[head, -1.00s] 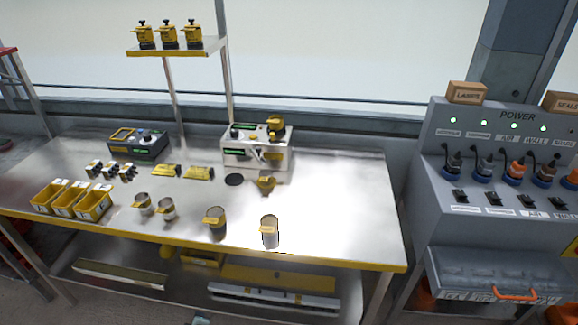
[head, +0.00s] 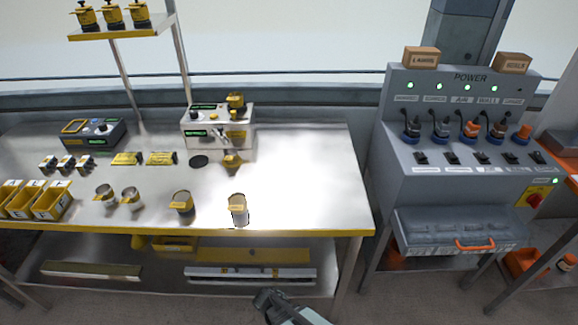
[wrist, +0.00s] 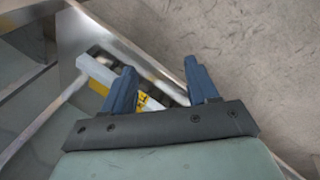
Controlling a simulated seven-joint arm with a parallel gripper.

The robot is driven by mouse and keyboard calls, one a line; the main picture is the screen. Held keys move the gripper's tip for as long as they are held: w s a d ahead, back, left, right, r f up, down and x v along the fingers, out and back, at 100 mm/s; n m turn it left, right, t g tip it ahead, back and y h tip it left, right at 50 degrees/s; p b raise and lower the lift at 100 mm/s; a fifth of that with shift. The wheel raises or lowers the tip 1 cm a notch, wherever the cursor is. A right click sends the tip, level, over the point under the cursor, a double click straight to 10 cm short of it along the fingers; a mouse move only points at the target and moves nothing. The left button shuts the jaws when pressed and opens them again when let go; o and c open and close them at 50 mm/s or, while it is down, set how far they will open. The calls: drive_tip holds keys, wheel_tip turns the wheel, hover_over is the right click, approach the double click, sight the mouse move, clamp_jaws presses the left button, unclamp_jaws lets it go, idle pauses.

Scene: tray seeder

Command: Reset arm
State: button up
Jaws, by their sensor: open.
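My gripper (wrist: 160,88) is open and empty in the wrist view, its two blue fingers spread apart. Behind them are the floor and a shelf with a long pale bar on it. In the head view a dark part at the end of my arm (head: 272,302) shows at the bottom middle, in front of the table's lower shelf. It is below the tabletop's front edge and apart from the things on the table. The fingers cannot be made out there.
The metal table (head: 310,190) bears several metal cups, including one at the front edge (head: 239,210), yellow bins (head: 50,202) and a seeder machine (head: 218,128). Its right part is clear. A grey power console (head: 455,170) stands to the right, with a gap between.

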drive_tip(key=s+d+f+m+g, duration=0.1)
drive_tip(key=s+d+m+g, duration=0.15)
drive_tip(key=s+d, duration=0.4)
drive_tip(key=s+d+f+m+g, duration=0.1)
drive_tip(key=s+d+m+g, duration=0.15)
drive_tip(key=d, duration=0.65)
drive_tip(key=s+d+r+m+g+y, duration=0.1)
drive_tip(key=s+d+m+g, duration=0.3)
drive_tip(key=s, duration=0.7)
drive_tip(key=shift+s+d+r+g+y, duration=0.35)
drive_tip(key=shift+d+g+y, duration=0.15)
drive_tip(key=shift+y, duration=0.1)
